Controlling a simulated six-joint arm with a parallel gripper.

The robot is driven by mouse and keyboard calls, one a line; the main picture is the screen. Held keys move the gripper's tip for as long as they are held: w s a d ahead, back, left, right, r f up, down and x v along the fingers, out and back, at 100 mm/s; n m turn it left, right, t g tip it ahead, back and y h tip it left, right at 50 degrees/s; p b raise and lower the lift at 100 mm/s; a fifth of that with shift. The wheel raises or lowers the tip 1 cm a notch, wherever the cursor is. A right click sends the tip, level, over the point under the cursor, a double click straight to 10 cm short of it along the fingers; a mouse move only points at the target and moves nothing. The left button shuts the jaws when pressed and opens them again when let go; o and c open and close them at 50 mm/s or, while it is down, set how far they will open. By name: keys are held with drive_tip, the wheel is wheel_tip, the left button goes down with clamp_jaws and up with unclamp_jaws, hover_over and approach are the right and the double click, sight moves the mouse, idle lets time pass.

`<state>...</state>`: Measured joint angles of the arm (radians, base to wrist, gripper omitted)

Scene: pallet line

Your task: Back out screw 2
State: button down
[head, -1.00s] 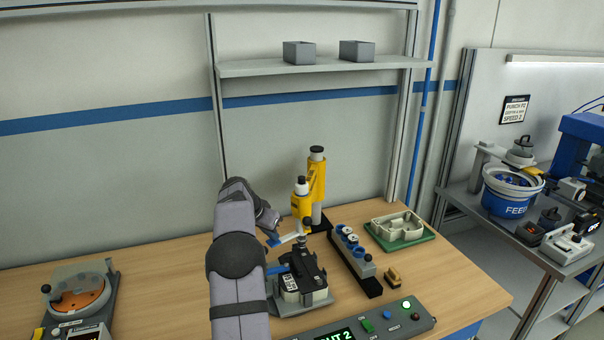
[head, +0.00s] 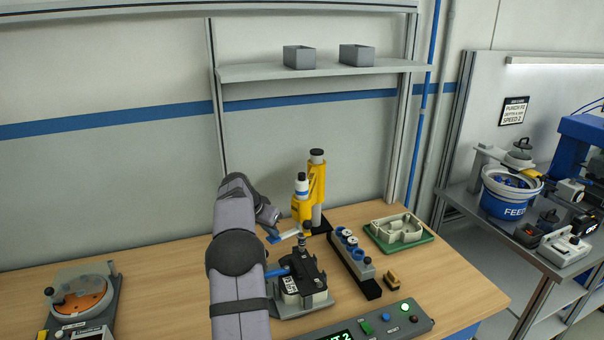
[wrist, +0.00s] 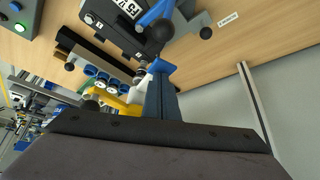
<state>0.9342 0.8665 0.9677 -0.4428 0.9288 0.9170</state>
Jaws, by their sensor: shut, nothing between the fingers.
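My gripper (head: 285,237) is shut and empty, its blue fingers above the back edge of the fixture; in the wrist view the fingers (wrist: 160,70) reach toward the black unit. That dark-topped unit with a white label (head: 290,285) sits in a grey fixture (head: 318,301) with a blue handle (head: 277,272). Screw 2 cannot be made out.
A dark rack with blue-ringed grey cylinders (head: 352,250) stands right of the fixture, near a small brown block (head: 392,281). A green tray with a pale housing (head: 430,236) is farther right. A control box (head: 422,323) with a green lit button lies in front.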

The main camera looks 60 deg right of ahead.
drive_tip(key=shift+d+r+p, duration=0.1)
drive_tip(key=shift+r+p, duration=2.1)
drive_tip(key=shift+r, duration=0.95)
drive_tip(key=w+a+f+n+t+y, duration=0.1)
drive_tip(key=w+a+n, duration=0.2)
drive_tip(key=a, duration=0.7)
drive_tip(key=w+a+f+n+y+b, duration=0.1)
drive_tip(key=w+a+n, duration=0.2)
drive_tip(key=a, duration=0.8)
drive_tip(key=w+a+f+n+t+y, duration=0.1)
drive_tip(key=w+a+n, duration=0.2)
drive_tip(key=a, duration=0.7)
drive_tip(key=s+a+f+n+y, duration=0.1)
drive_tip(key=s+a+f+n, duration=0.1)
drive_tip(key=s+a, duration=0.4)
drive_tip(key=s+a+f+n+g+y, duration=0.1)
drive_tip(key=s+a+n, duration=0.3)
drive_tip(key=a, duration=0.7)
drive_tip(key=s+a+f+n+y+b, duration=0.1)
drive_tip(key=s+a+f+n, duration=0.3)
drive_tip(key=s+a, duration=0.4)
drive_tip(key=shift+s+a, duration=0.3)
drive_tip(key=shift+a, duration=0.4)
drive_tip(key=shift+f, duration=0.15)
wheel_tip(320, 180, down, 19)
drive_tip(key=b, duration=1.9)
